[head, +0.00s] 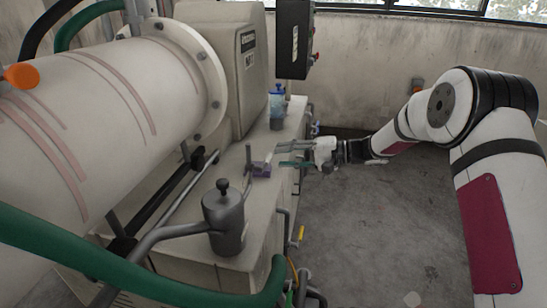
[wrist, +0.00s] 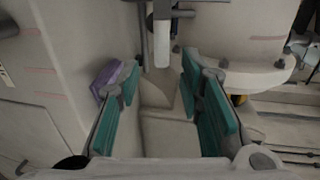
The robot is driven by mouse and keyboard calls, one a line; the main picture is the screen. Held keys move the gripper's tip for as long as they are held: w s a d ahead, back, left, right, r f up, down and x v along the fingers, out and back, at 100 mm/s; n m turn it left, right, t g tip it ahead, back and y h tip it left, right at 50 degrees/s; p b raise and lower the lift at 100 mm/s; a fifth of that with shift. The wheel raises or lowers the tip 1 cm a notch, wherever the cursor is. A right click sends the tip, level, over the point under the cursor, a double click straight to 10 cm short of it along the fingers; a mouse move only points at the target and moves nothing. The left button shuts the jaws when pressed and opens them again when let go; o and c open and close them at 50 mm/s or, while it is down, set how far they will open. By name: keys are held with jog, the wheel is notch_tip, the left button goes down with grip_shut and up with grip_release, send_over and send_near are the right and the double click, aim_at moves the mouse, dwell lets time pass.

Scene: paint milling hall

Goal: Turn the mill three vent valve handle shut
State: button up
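My gripper (head: 287,154) is open beside the right edge of the mill's base, in the head view. In the wrist view its two teal-padded fingers stand wide apart (wrist: 160,80), with nothing gripped between them. A grey upright rod (head: 249,158) stands on the base near the fingertips. I cannot tell whether either is the vent valve handle. A yellow handle (head: 301,232) sits low on the base's side, and an orange knob (head: 22,76) is at the far left. The mill label is unreadable.
A purple block (head: 261,169) lies on the base near the gripper, left of the fingers in the wrist view (wrist: 108,80). A grey lidded pot (head: 224,215), a blue-topped jar (head: 277,105) and a green hose (head: 130,270) are nearby. The floor (head: 375,230) at right is mostly clear.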

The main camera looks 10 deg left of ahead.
jog(key=d+r, duration=0.1)
jog(key=d, duration=0.6)
jog(key=shift+r, duration=0.15)
jog(key=shift+s, duration=0.1)
